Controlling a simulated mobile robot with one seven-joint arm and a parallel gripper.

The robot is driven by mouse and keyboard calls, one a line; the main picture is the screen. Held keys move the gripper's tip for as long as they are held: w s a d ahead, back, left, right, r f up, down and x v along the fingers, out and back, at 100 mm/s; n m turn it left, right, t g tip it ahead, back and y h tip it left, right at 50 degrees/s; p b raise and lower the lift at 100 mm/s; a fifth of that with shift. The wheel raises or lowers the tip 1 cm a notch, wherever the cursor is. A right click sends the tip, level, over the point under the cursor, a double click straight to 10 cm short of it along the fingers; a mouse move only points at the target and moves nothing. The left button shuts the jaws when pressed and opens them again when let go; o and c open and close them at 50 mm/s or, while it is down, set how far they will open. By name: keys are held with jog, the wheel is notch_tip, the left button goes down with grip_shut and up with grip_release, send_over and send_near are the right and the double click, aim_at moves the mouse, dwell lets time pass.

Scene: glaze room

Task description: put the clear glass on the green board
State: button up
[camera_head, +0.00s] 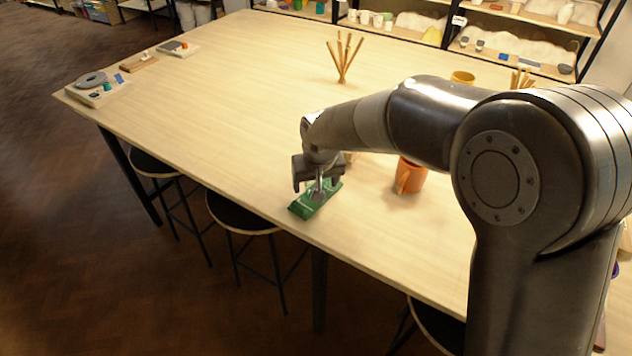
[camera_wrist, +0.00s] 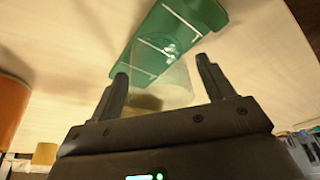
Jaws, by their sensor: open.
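The green board (camera_head: 303,207) lies near the table's front edge, below my gripper; it also shows in the wrist view (camera_wrist: 146,57). The clear glass (camera_wrist: 165,82) is see-through and faint, between my fingers, with its far end over the green board. It appears to stand on the board, though its contact is hard to make out. My gripper (camera_wrist: 162,78) is open, with one finger on each side of the glass. In the head view my gripper (camera_head: 318,186) hangs just above the board and partly hides the glass.
An orange mug (camera_head: 411,176) stands to the right of my gripper. A bundle of wooden sticks (camera_head: 344,58) and a yellow pot (camera_head: 462,77) stand farther back. Stools (camera_head: 245,215) sit along the front edge. The table's left and middle are largely clear.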

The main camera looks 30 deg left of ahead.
jog(key=v, duration=1.2)
jog(key=d+r+m+t+h, duration=0.1)
jog(key=d+r+m, duration=0.15)
jog(key=d, duration=1.05)
jog(key=d+r+m+t, duration=0.15)
jog(key=d+r, duration=0.25)
jog(key=d, duration=0.9)
jog(key=s+d+f+m, duration=0.1)
jog(key=s+d+m, duration=0.1)
jog(key=s+d, duration=0.4)
jog(key=s+d+f+m+h, duration=0.1)
jog(key=s+d+m, duration=0.2)
jog(key=d, duration=0.9)
jog(key=s, duration=0.3)
jog(key=shift+d+f+t, duration=0.2)
jog(key=shift+f+t, duration=0.15)
jog(key=shift+f, duration=0.05)
